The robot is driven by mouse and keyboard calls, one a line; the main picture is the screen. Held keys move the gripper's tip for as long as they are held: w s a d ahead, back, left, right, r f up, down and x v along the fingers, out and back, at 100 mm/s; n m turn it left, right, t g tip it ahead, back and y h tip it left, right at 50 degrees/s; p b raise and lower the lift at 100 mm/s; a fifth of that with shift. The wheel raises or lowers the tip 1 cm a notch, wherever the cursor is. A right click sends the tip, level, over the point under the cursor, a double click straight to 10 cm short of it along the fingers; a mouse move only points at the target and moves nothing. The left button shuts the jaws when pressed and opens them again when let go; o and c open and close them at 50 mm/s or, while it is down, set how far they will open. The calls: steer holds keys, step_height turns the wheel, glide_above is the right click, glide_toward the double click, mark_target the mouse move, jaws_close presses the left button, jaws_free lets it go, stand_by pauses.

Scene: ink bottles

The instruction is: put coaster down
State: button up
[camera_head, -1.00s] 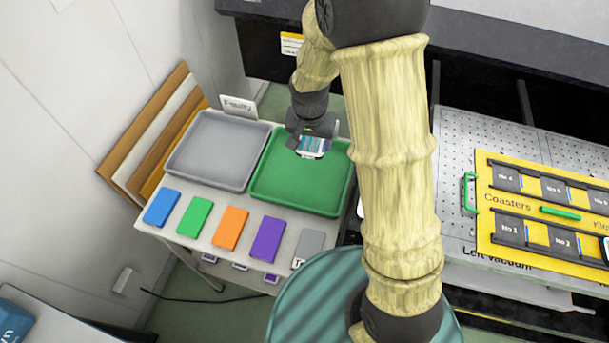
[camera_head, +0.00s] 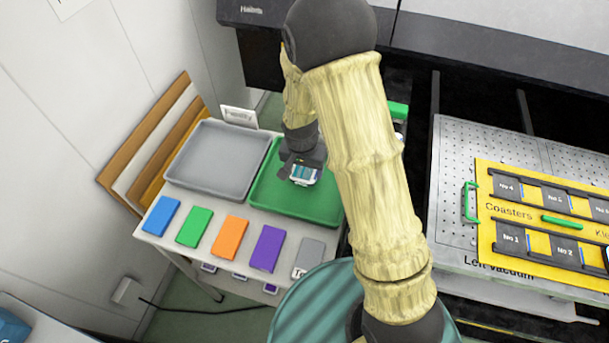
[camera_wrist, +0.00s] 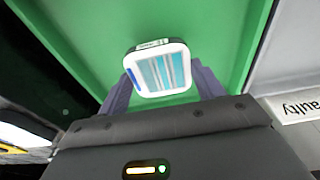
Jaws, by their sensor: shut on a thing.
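The coaster (camera_head: 304,176) is a small white-rimmed square with blue-green stripes. In the wrist view, the coaster (camera_wrist: 160,72) sits between the two fingers of my gripper (camera_wrist: 160,88), which is shut on it. In the head view my gripper (camera_head: 303,172) is over the green tray (camera_head: 275,204). The wrist view shows the green tray (camera_wrist: 225,30) behind the coaster. I cannot tell whether the coaster touches the tray floor. My arm hides part of the tray's right side.
A grey tray (camera_head: 215,158) stands left of the green one, with a small sign (camera_head: 239,116) behind it. Blue, green, orange, purple and grey blocks line the table's front. At right is a perforated plate with a yellow Coasters board (camera_head: 520,208).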

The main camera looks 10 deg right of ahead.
mark_target(304, 173)
steer(key=shift+f, duration=1.85)
steer(key=shift+f, duration=0.2)
steer(key=o, duration=1.2)
steer(key=shift+c, duration=0.2)
steer(key=shift+r, duration=0.1)
step_height(304, 173, up, 12)
steer(key=s, duration=0.1)
steer(key=shift+s+a, duration=0.3)
steer(key=shift+s, duration=0.05)
